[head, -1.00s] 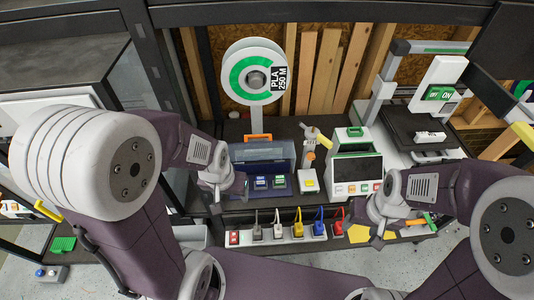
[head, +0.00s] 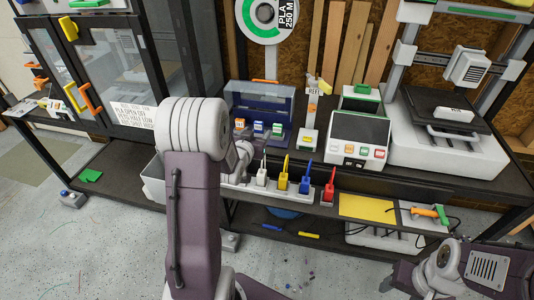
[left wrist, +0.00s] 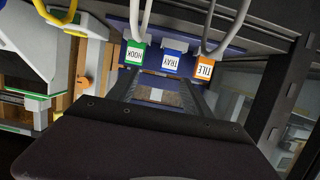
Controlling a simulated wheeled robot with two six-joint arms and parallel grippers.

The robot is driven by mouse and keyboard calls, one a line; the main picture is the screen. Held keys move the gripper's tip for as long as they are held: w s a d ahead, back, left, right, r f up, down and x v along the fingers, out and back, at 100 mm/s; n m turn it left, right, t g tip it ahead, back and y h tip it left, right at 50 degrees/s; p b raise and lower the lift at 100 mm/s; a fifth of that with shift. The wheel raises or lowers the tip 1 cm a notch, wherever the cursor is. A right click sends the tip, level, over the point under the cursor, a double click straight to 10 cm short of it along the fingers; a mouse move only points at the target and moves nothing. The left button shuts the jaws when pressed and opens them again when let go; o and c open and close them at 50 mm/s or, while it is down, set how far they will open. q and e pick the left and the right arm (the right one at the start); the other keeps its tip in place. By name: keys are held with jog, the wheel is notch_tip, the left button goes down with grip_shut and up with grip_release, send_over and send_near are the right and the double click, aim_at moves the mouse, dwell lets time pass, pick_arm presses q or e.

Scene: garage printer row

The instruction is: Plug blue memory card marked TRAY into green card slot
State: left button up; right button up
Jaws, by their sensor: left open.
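The blue TRAY card (head: 258,127) stands in the dark blue open case, between the orange card (head: 240,124) and the green card (head: 277,129). The left wrist view shows the TRAY card (left wrist: 172,63) too, its label upside down, beside the green HOOK card (left wrist: 135,55). My left gripper (left wrist: 162,88) is open and empty, apart from the cards and pointing towards them. The printer's front has small coloured panels, one green (head: 364,151); I cannot tell whether it is the card slot. My right gripper (head: 435,268) is low at the right; its jaws are unclear.
A power strip with upright coloured plugs (head: 305,179) and cables runs along the shelf front, close to my left gripper. A yellow sheet (head: 367,207) lies on the shelf. A spool (head: 262,15) hangs behind.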

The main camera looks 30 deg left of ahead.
aim_at(258, 126)
pick_arm(q)
jog(key=shift+a+f, duration=0.85)
jog(key=shift+f, duration=0.15)
jog(key=shift+a+y, duration=0.15)
jog(key=shift+y, duration=0.15)
jog(key=shift+w+r, duration=0.15)
jog(key=shift+w, duration=0.15)
jog(key=x, duration=0.3)
jog(key=shift+w+b, duration=0.1)
jog(key=shift+b, duration=0.25)
jog(key=shift+w, duration=0.4)
jog(key=b+x, duration=0.1)
jog(key=x, duration=0.3)
jog(key=shift+w+a+r, duration=0.1)
jog(key=shift+w+a, duration=0.05)
jog(key=shift+w, duration=0.15)
jog(key=shift+s+r, duration=0.1)
pick_arm(e)
jog(key=f, duration=0.2)
jog(key=shift+w+a+f, duration=0.1)
jog(key=shift+a+f, duration=0.15)
jog(key=shift+f, duration=0.05)
pick_arm(q)
grip_shut()
